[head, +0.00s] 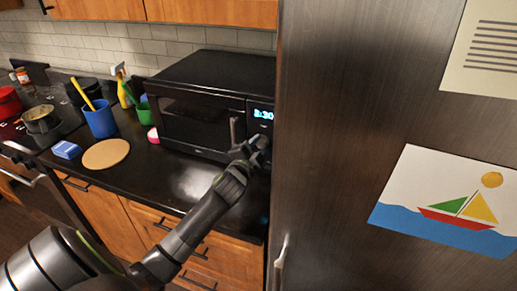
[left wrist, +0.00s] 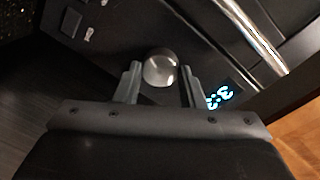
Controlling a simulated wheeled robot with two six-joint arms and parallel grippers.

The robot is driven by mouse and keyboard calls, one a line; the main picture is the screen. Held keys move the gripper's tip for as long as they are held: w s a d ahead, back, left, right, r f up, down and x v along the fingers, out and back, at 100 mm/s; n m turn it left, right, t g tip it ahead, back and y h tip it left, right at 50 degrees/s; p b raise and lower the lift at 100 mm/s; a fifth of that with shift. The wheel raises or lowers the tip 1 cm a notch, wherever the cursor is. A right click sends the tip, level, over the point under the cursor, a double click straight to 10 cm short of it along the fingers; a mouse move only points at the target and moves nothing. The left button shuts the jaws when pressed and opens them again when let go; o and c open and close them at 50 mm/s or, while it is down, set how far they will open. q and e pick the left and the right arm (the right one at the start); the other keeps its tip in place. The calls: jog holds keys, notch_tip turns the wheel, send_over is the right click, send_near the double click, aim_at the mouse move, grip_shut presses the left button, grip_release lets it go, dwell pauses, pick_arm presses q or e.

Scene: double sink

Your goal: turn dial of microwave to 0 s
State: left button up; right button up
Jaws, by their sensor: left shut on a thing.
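The black microwave (head: 200,120) stands on the dark counter, its door closed and its blue display (head: 263,114) lit with digits I cannot read surely. My left gripper (head: 258,145) is at the panel, just below the display. In the left wrist view the round silver dial (left wrist: 160,70) sits between the two fingertips of my left gripper (left wrist: 161,77), which is shut on it. The display (left wrist: 219,97) shows beside the right finger there. In the head view the gripper hides the dial. My right gripper is not in view.
The tall dark fridge (head: 340,110) stands close to the right of the microwave and my left gripper. On the counter to the left are a blue cup (head: 101,121), a round board (head: 106,154), a blue box (head: 66,149) and a green cup (head: 145,112).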

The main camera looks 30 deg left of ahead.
pick_arm(q)
jog(key=n+b, duration=0.1)
jog(key=n, duration=0.3)
jog(key=shift+f, duration=0.2)
jog(key=n+b, duration=0.2)
jog(key=n, duration=0.2)
jog(key=shift+n+t, duration=0.3)
jog(key=shift+n, duration=0.1)
jog(key=n+b, duration=0.2)
jog(key=n, duration=0.2)
jog(key=shift+f+n, duration=0.15)
jog(key=shift+n, duration=0.15)
jog(key=n+b, duration=0.3)
jog(key=n, duration=0.2)
jog(key=shift+n+t, duration=0.3)
jog(key=n+b, duration=0.2)
jog(key=n, duration=0.2)
jog(key=shift+n, duration=0.4)
jog(key=n+b, duration=0.1)
jog(key=n, duration=0.3)
jog(key=shift+n+y+b, duration=0.35)
jog(key=shift+n+y, duration=0.05)
jog(key=n+b, duration=0.1)
jog(key=n, duration=0.3)
jog(key=shift+d+n+y, duration=0.1)
jog(key=shift+n+y, duration=0.2)
jog(key=shift+n, duration=0.1)
jog(key=n+b, duration=0.1)
jog(key=n, duration=0.4)
